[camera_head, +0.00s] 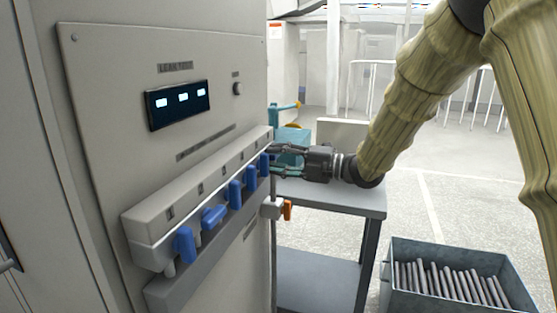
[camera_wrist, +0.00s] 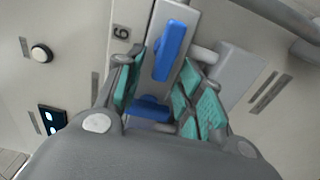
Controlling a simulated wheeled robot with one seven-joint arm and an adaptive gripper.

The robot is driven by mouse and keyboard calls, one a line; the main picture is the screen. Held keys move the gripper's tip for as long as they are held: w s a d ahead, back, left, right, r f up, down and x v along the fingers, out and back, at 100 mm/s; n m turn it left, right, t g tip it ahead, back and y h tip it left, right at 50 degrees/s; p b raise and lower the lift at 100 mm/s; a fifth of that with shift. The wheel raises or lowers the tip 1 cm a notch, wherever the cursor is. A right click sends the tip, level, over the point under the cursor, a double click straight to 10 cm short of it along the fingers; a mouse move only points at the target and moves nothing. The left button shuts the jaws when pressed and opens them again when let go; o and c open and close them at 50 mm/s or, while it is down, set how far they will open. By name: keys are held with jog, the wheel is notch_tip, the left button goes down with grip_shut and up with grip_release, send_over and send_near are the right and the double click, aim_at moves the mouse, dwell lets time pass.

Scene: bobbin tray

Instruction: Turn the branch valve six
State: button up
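The valve manifold (camera_head: 150,222) runs along the grey panel with a row of blue handles. In the wrist view, a blue handle (camera_wrist: 170,50) beside the label 6 (camera_wrist: 121,32) lies lengthwise along the manifold. My gripper (camera_wrist: 164,64) is open, with teal-padded fingers on either side of this handle; I cannot tell whether they touch it. A second blue handle (camera_wrist: 150,108) lies crosswise, partly hidden by my gripper. In the head view, my gripper (camera_head: 273,161) is at the manifold's far right end, and the handle of valve six is not clearly visible there.
An orange handle (camera_head: 287,210) sits below my gripper. A grey table (camera_head: 340,196) stands behind, and a bin of rods (camera_head: 400,252) is at lower right.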

jog(key=shift+d, duration=0.15)
jog(key=v, duration=1.1)
jog(key=shift+d, duration=0.35)
jog(key=shift+s, duration=0.15)
